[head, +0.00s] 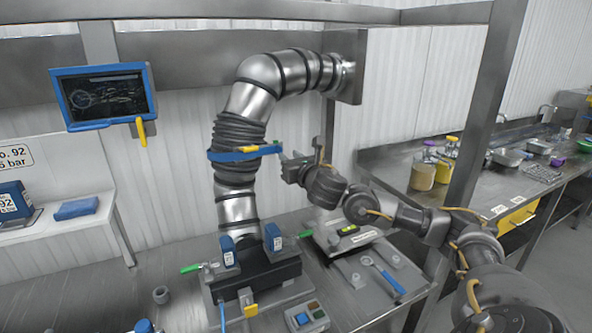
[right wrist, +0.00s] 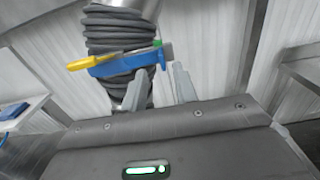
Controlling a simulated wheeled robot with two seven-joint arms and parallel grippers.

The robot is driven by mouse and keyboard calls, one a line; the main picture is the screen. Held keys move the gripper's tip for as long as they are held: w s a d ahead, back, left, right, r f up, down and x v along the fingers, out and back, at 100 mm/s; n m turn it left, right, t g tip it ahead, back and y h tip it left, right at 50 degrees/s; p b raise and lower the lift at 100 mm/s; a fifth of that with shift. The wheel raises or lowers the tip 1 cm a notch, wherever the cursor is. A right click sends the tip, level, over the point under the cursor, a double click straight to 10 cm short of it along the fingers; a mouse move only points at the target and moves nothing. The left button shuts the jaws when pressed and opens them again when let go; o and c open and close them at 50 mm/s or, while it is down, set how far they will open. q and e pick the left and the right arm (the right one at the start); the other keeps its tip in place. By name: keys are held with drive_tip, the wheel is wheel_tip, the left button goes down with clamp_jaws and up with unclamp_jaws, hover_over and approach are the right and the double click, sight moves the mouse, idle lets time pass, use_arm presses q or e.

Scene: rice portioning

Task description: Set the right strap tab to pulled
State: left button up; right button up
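A blue strap (head: 235,156) goes around the black ribbed sleeve of a metal duct. In the right wrist view the strap (right wrist: 125,62), yellow tab (right wrist: 90,62) and green piece (right wrist: 157,43) show beyond the fingers. My right gripper (head: 288,163) is just right of the strap's right end. Its fingers (right wrist: 160,72) are apart with nothing held between them; whether they touch the strap cannot be told. My left gripper is not in view.
Below the duct stands a black clamp unit (head: 255,272) with blue blocks and green handles. A button box (head: 307,316) and a blue-handled tool (head: 384,276) lie on the bench. A screen (head: 103,95) hangs at the left. A steel post (head: 487,110) stands at the right.

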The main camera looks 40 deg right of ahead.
drive_tip(key=b+v, duration=0.1)
drive_tip(key=v, duration=0.3)
idle(0.6)
